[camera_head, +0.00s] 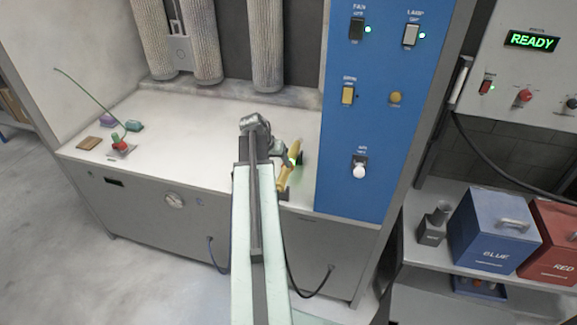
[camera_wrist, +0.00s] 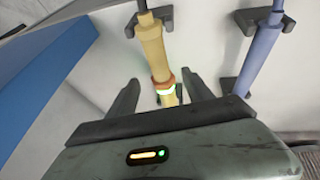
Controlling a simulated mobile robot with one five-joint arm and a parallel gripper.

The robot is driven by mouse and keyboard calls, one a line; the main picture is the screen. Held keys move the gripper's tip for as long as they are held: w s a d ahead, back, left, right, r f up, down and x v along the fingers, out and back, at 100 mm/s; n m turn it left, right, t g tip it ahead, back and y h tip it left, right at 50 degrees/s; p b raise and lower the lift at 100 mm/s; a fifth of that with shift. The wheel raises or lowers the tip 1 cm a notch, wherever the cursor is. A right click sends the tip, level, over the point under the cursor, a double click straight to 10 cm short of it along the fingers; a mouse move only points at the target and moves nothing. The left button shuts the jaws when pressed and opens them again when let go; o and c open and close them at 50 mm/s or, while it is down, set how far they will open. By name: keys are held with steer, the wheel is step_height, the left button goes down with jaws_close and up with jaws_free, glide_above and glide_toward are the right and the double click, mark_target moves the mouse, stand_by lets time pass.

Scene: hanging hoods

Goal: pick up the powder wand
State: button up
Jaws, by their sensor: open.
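A yellow wand (camera_head: 285,177) with an orange collar and a glowing green-white band lies at the front right of the hood's work surface. In the wrist view the yellow wand (camera_wrist: 152,45) runs between the two fingers of my gripper (camera_wrist: 166,84), and a grey clip holds its far end. My gripper (camera_head: 281,156) is open at the wand in the head view; I see no finger closed on it. A blue wand (camera_wrist: 262,50) rests in dark clips to the right in the wrist view. No label shows which one is the powder wand.
A blue switch panel (camera_head: 375,120) stands close to the right of my gripper. Several pale hanging filter tubes (camera_head: 265,45) are behind it. A red-capped piece (camera_head: 118,142) with a thin green stem stands at the left. Blue (camera_head: 490,230) and red (camera_head: 555,245) bins sit on the right shelf.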

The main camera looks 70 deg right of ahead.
mark_target(284, 171)
steer(key=b+x, duration=0.2)
steer(key=shift+f, duration=0.3)
steer(key=b+x, duration=0.5)
steer(key=shift+s+d+f, duration=0.15)
steer(key=shift+s+f, duration=0.05)
steer(key=shift+r, duration=0.2)
jaws_close()
